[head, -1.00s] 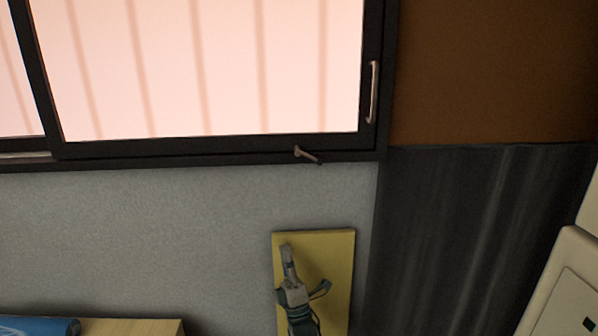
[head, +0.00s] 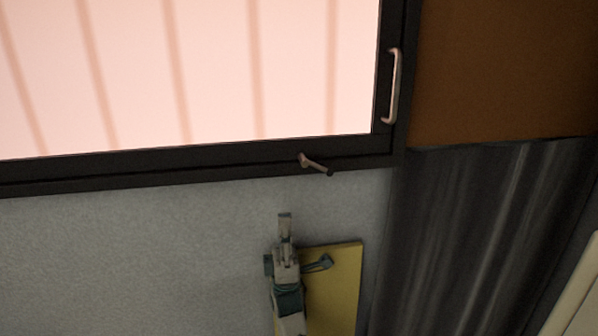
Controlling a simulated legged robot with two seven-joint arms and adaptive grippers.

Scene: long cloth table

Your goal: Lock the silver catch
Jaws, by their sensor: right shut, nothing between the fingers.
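The silver catch (head: 316,164) is a small lever on the bottom rail of the dark window frame, near its right corner. Its outer end points right and slightly down. My right gripper (head: 285,222) is below and a little left of the catch, pointing up, apart from it in the picture. Its fingers are shut and empty. My left gripper is out of view.
A silver upright handle (head: 393,86) is on the right side of the window frame (head: 200,166). A yellow board (head: 341,290) is behind my right gripper. Dark curtain-like cloth (head: 480,230) hangs at right. The grey wall (head: 120,260) is bare at left.

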